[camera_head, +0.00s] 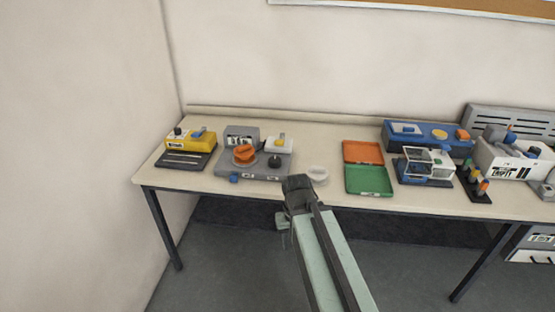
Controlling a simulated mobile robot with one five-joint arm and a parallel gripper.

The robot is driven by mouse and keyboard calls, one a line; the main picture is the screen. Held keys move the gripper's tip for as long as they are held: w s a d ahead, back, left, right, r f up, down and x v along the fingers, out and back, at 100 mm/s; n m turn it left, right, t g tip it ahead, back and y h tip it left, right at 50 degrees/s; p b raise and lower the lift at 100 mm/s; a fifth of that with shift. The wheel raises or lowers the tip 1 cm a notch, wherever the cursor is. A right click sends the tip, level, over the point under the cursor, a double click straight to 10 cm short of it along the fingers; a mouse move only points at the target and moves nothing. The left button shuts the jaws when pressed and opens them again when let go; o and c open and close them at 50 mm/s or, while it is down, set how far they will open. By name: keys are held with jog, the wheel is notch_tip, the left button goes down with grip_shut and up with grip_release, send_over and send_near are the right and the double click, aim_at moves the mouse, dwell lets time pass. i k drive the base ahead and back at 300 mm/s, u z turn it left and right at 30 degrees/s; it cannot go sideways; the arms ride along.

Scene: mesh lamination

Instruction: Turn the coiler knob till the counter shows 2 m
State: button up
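A grey machine (262,170) that looks like the coiler stands on the left half of the table. An orange spool-like part (243,154) sits on it, with a small dark-marked panel (240,139) behind. A black knob (275,161) stands on its right part and a blue knob (234,179) shows at its front left. I cannot tell which one is the coiler knob, and any counter reading is too small to read. My gripper (297,183) is at the table's front edge, just right of the machine and apart from the knobs. Its fingers are too dark and small to judge.
A white round dish (318,173) is just right of my gripper. A yellow device (190,142) stands at left. Orange (363,152) and green (369,180) trays, a blue machine (428,137) and a clear-covered device (426,167) stand right. The back strip is mostly free.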

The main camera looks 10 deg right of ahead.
aim_at(275, 162)
jog(key=z, duration=0.05)
jog(key=i, duration=1)
